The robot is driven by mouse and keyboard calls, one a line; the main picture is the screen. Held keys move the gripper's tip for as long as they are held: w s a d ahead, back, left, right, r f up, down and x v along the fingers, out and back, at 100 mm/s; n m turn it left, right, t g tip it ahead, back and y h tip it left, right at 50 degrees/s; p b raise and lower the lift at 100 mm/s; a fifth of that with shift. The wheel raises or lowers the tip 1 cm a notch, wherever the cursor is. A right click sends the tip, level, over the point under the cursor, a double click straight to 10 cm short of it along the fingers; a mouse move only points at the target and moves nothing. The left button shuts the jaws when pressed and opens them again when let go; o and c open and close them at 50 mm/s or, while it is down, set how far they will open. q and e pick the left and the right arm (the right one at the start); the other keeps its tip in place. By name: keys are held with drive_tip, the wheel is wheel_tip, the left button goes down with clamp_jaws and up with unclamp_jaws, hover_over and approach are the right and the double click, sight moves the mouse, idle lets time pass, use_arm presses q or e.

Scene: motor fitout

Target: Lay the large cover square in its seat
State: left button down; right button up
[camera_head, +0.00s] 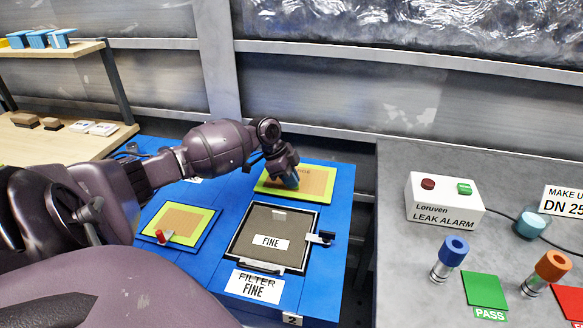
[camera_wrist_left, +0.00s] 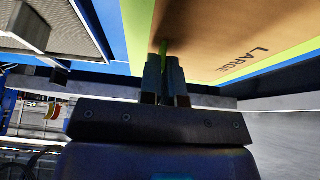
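The large cover (camera_head: 318,182), a brown panel with a yellow-green border, lies at the back of the blue bench. Its brown face reads "LARGE" in the left wrist view (camera_wrist_left: 222,48). My left gripper (camera_head: 291,178) reaches down over the cover's middle. In the left wrist view its fingers (camera_wrist_left: 166,64) are close together around a thin green upright piece on the cover, whose lower part they hide. A black-framed square housing (camera_head: 232,243) with a dark filter (camera_head: 262,222) labelled "FINE" stands in front of the cover. My right gripper is not in view.
A black latch (camera_head: 321,237) sticks out at the housing's right. The grey table at right holds a leak alarm box (camera_head: 443,204) and capped cylinders (camera_head: 449,258).

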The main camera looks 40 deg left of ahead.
use_arm(q)
drive_tip(key=shift+f, duration=0.2)
idle(0.7)
drive_tip(key=c, duration=1.2)
unclamp_jaws()
drive_tip(key=shift+c, duration=0.2)
